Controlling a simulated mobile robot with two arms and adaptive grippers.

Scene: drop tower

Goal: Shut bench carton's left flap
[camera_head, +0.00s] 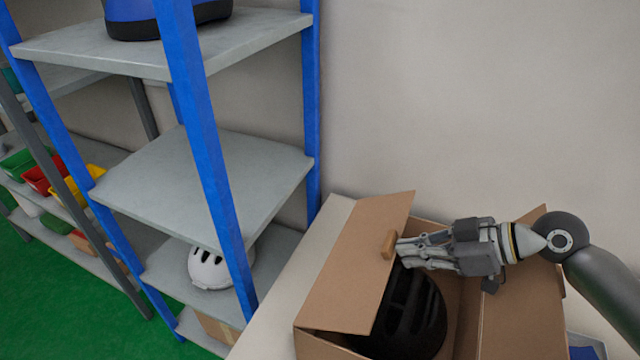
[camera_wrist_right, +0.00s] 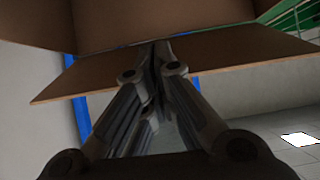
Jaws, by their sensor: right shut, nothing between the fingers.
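The open cardboard carton (camera_head: 530,315) stands on the bench at the lower right of the head view. Its left flap (camera_head: 355,265) slopes over the left part of the opening, with a small brown tab (camera_head: 389,245) on its free edge. A black slotted helmet (camera_head: 412,315) shows inside, partly hidden by the flap. My right gripper (camera_head: 399,251) is shut and empty, its tips at the tab; I cannot tell if they touch. In the right wrist view, the shut fingers (camera_wrist_right: 158,50) reach up to a cardboard panel (camera_wrist_right: 90,78). My left gripper is not in view.
A blue-posted shelf rack (camera_head: 205,185) stands left of the bench (camera_head: 268,338), with a white helmet (camera_head: 207,268) on a lower shelf. The carton's right flap (camera_head: 525,300) lies under my right arm. Coloured bins (camera_head: 45,175) stand at far left.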

